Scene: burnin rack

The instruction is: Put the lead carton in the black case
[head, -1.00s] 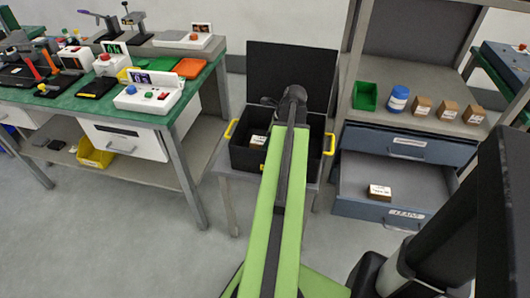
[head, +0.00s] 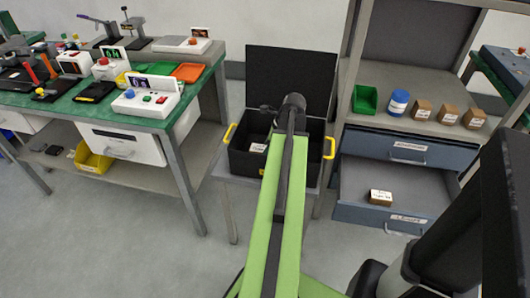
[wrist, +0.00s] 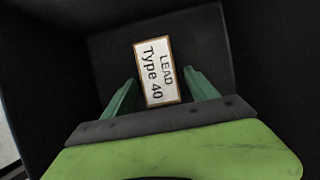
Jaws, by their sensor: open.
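The black case (head: 246,164) stands open on a small stand, with its lid raised at the back and yellow handles at its sides. A carton (head: 258,147) lies inside it; in the wrist view this lead carton (wrist: 157,72) shows a white label reading "LEAD Type 40". My gripper (wrist: 160,82) is open, its two green fingers on either side of the carton's near part. I cannot tell whether they touch it. In the head view my own arm hides the gripper and part of the case.
Another small carton (head: 380,197) lies in the open lower drawer (head: 350,190) at right. The shelf above holds a green bin (head: 365,98), a blue jar (head: 398,102) and brown cartons (head: 448,113). A green-topped bench (head: 150,122) with devices stands at left, close to the case.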

